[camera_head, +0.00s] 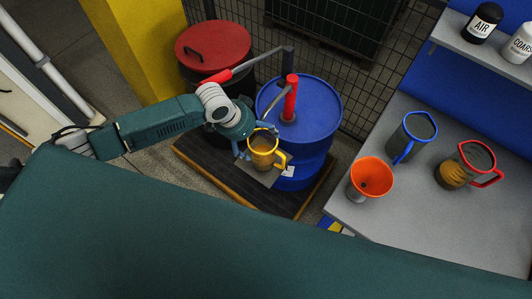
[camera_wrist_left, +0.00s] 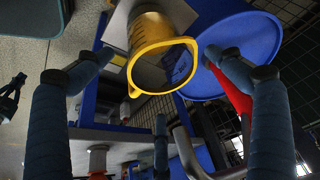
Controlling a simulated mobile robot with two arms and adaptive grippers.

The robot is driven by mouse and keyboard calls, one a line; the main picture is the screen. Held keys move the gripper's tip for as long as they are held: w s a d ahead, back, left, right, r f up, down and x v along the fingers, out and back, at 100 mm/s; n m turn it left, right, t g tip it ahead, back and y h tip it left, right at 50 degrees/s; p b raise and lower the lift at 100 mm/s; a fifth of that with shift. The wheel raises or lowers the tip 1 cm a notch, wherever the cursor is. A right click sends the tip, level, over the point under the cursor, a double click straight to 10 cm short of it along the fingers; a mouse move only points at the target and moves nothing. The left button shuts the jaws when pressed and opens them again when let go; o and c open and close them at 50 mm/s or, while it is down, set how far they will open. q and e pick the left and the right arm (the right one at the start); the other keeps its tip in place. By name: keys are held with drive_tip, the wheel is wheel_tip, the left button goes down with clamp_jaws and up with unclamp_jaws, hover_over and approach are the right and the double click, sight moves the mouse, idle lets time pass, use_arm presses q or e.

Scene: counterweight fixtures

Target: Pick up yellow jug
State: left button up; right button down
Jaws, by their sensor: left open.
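The yellow jug (camera_head: 263,155) stands on a small grey plate (camera_head: 244,172) in front of the blue drum, with its handle toward the right. My left gripper (camera_head: 257,139) is at the jug's upper rear side, its fingers spread around or beside the rim; the head view does not settle contact. In the left wrist view, the jug (camera_wrist_left: 150,30) shows its open yellow rim and lies beyond the spread fingers of my left gripper (camera_wrist_left: 158,75). Nothing is held between them. My right gripper is in neither view.
The blue drum (camera_head: 318,105) with a red pump (camera_head: 290,98) stands right behind the jug. A dark drum with a red lid (camera_head: 213,45) is behind the arm. The grey bench (camera_head: 440,220) at right holds an orange funnel (camera_head: 371,177), a blue-handled jug (camera_head: 408,140) and a red-handled jug (camera_head: 462,165).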

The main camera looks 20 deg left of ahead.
sight(268, 155)
use_arm(q)
drive_tip(key=x, duration=0.4)
drive_tip(key=shift+p, duration=0.3)
drive_tip(key=c, duration=2)
